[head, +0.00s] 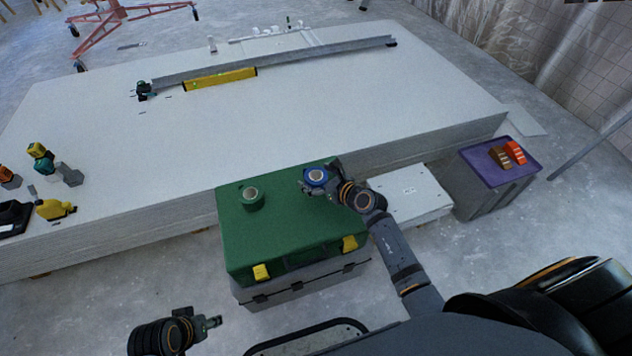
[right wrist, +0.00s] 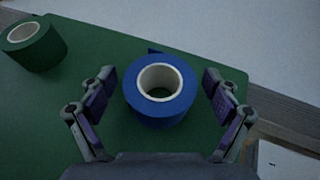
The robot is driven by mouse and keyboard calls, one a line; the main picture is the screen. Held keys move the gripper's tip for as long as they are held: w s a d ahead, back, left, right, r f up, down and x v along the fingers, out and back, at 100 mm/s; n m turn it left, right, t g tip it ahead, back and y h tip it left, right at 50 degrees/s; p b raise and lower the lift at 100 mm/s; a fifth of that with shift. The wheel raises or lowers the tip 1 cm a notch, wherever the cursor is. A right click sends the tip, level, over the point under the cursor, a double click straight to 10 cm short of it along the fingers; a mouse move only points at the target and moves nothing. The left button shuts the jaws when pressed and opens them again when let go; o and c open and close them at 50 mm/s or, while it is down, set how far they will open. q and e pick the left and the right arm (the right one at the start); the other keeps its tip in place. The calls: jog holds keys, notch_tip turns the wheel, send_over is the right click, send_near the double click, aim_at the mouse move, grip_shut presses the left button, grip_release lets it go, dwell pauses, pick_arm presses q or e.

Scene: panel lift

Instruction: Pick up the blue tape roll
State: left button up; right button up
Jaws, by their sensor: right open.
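The blue tape roll (head: 316,175) lies flat on the lid of the green toolbox (head: 290,222), near its far right corner. In the right wrist view the blue tape roll (right wrist: 160,92) sits between the two fingers of my right gripper (right wrist: 160,100), with a gap on each side. My right gripper (head: 318,186) is open, and its arm reaches over the right part of the lid. My left gripper (head: 212,322) is low at the front left, away from the toolbox; its finger opening is not clear.
A green tape roll (head: 252,198) stands left of the blue one on the lid. Behind is a large stack of white panels (head: 330,110). A white box (head: 412,196) and a grey bin with a purple lid (head: 500,166) stand to the right.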

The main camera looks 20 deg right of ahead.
aim_at(324, 177)
jog(key=shift+c, duration=0.4)
jog(key=c, duration=1.2)
jog(key=shift+r, duration=0.1)
jog(key=shift+c, duration=0.4)
